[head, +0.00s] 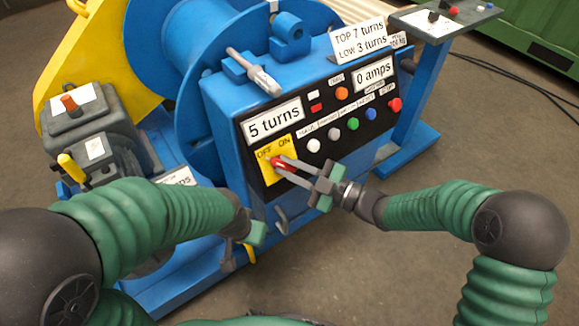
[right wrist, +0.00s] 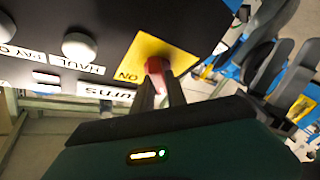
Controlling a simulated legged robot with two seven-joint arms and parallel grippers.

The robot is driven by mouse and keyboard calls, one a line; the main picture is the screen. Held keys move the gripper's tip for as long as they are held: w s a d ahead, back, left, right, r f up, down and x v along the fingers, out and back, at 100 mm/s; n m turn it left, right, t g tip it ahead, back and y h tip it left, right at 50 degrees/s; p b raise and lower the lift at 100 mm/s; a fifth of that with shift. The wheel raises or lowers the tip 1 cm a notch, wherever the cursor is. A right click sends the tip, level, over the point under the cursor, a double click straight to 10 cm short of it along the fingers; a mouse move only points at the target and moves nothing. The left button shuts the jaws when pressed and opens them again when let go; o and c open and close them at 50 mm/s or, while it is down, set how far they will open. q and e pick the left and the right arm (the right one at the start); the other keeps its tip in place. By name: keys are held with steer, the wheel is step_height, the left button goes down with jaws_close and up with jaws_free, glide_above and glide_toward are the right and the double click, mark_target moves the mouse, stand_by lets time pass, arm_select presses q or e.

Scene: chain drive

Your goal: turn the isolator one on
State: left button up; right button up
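The isolator is a red handle (head: 280,164) on a yellow plate (head: 269,172) marked OFF and ON, at the lower left of the black panel. In the right wrist view the red handle (right wrist: 155,66) stands on the yellow plate (right wrist: 150,47) beside the word ON. My right gripper (head: 284,166) has its two grey fingers on either side of the handle, closed in on it. Its fingertips hide part of the handle, so the exact switch position is unclear. My left gripper (head: 242,248) hangs low left of the panel, partly hidden by its own arm.
The blue console (head: 225,113) carries displays reading 5 turns (head: 273,119) and 0 amps (head: 374,73). White, green, blue, red and orange buttons sit right of the plate. A blue drum (head: 195,45) stands behind. A grey lever box (head: 85,115) is at left.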

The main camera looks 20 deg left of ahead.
jaws_close()
steer(key=shift+m, duration=0.4)
steer(key=m+t+p, duration=0.1)
steer(key=m+t, duration=0.1)
steer(key=m, duration=0.2)
steer(key=m+t+p, duration=0.1)
steer(key=m+t, duration=0.2)
steer(key=shift+s+f+m+h, duration=0.1)
steer(key=shift+s+m+h, duration=0.1)
steer(key=shift+m+h, duration=0.15)
steer(key=m+t+h+p, duration=0.1)
steer(key=m+t, duration=0.1)
steer(key=m, duration=0.1)
steer(key=m+t+h+p, duration=0.1)
steer(key=m+t, duration=0.1)
steer(key=m, duration=0.1)
steer(key=shift+s+a+m, duration=0.1)
steer(key=shift+a+m, duration=0.05)
steer(key=shift+m, duration=0.2)
steer(key=m+t+h+p, duration=0.1)
steer(key=m+h, duration=0.1)
steer(key=m, duration=0.1)
steer(key=m+t+h+p, duration=0.1)
steer(key=m+h+p, duration=0.1)
steer(key=m, duration=0.1)
steer(key=shift+m+h+p, duration=1.15)
steer(key=shift+m+p, duration=0.05)
steer(key=shift+m, duration=0.9)
